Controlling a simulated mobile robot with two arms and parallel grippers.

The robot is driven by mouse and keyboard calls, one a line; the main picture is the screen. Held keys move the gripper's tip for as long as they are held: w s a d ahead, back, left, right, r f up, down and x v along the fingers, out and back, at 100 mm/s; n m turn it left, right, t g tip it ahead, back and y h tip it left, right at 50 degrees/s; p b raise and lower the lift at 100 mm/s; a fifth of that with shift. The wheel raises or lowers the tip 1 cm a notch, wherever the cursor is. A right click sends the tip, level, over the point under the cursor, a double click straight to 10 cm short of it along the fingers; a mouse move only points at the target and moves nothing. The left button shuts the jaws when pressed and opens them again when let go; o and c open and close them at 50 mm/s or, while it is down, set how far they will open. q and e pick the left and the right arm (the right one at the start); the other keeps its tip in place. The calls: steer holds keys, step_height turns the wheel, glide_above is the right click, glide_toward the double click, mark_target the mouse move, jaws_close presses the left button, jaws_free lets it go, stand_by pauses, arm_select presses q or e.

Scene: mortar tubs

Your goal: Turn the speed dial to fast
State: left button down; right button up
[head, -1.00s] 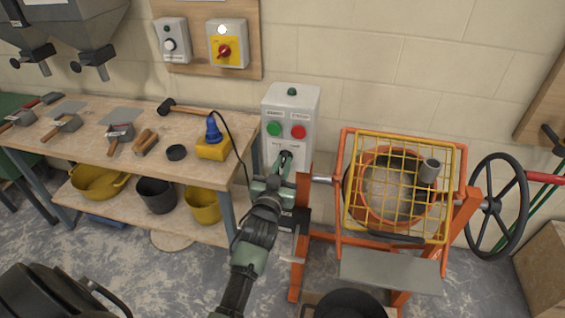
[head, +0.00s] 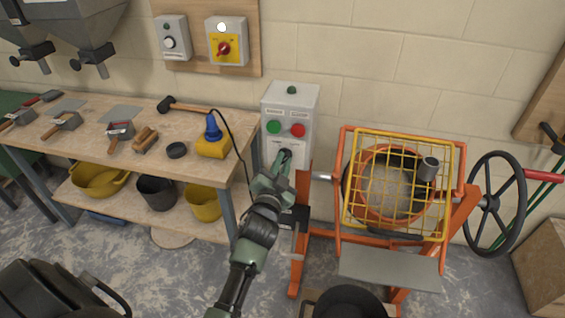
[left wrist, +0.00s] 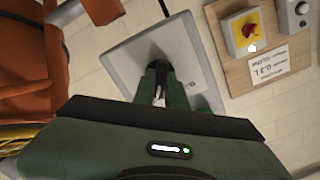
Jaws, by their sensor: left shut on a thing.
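The pale grey control box (head: 291,103) stands against the wall, with a green button (head: 273,127) and a red button (head: 298,130) on its front. My left gripper (head: 284,160) is at the lower front of this box, below the buttons. In the left wrist view its two fingers (left wrist: 160,88) are shut on a small dark part at the box face, which I take to be the speed dial (left wrist: 158,66). The fingers hide most of the dial, so its pointer and setting cannot be read. My right gripper is not in view.
The orange mixer with a yellow grid guard (head: 446,200) stands close to the right of my left arm. A workbench (head: 90,150) with trowels and a blue-and-yellow plug is on the left. A wall board carries a red-and-yellow switch (head: 226,43) and another grey dial box (head: 172,38).

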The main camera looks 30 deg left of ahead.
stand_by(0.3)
arm_select(q)
steer(key=c, duration=1.4)
jaws_free()
steer(key=shift+c, duration=0.2)
steer(key=b+v, duration=0.1)
steer(key=v, duration=0.6)
steer(key=shift+s+b, duration=0.35)
steer(key=shift+d+f, duration=0.1)
steer(key=shift+f, duration=0.05)
